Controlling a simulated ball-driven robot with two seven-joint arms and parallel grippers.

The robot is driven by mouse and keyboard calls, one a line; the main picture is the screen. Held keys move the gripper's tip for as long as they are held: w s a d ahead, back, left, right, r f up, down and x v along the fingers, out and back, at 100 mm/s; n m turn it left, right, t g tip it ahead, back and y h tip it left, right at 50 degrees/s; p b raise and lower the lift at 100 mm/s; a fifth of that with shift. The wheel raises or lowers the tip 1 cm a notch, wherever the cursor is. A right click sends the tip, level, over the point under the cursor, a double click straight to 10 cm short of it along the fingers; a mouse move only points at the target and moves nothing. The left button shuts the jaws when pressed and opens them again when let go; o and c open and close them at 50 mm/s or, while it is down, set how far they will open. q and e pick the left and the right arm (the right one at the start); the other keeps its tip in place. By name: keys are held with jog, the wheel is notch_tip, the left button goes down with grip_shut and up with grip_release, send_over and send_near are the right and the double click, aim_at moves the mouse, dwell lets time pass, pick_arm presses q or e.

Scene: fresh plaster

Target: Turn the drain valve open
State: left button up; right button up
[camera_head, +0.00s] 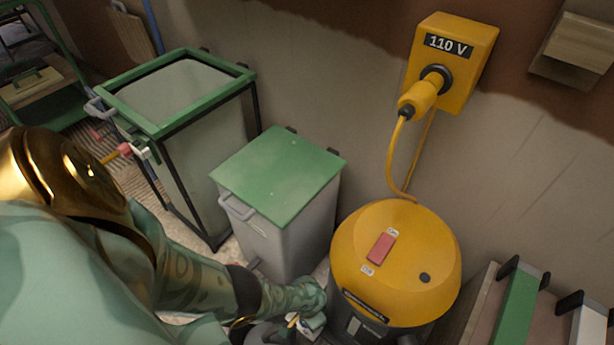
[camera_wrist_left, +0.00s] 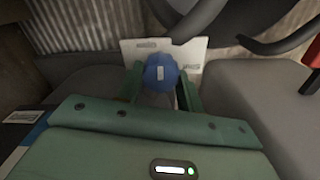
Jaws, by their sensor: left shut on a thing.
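The drain valve shows in the left wrist view as a round blue knob (camera_wrist_left: 160,72) with a small pale mark on its face. It stands in front of a white plate (camera_wrist_left: 196,52) with small print at both ends; the right word looks like "Shut". My left gripper (camera_wrist_left: 161,84) has its green fingers on either side of the knob and is shut on it. In the head view my left arm reaches down to the lower left of the yellow-topped vacuum (camera_head: 400,240). The knob is hidden there behind my arm. My right gripper is in neither view.
A green-lidded grey bin (camera_head: 275,175) and a green-rimmed clear bin (camera_head: 165,130) stand left of the vacuum. A yellow cable (camera_head: 394,165) runs up to a 110 V box (camera_head: 450,65) on the wall. A dark hose (camera_wrist_left: 205,18) passes close above the knob.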

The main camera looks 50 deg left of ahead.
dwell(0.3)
pick_arm(q)
jog(key=o, duration=1)
jog(key=shift+r, duration=0.1)
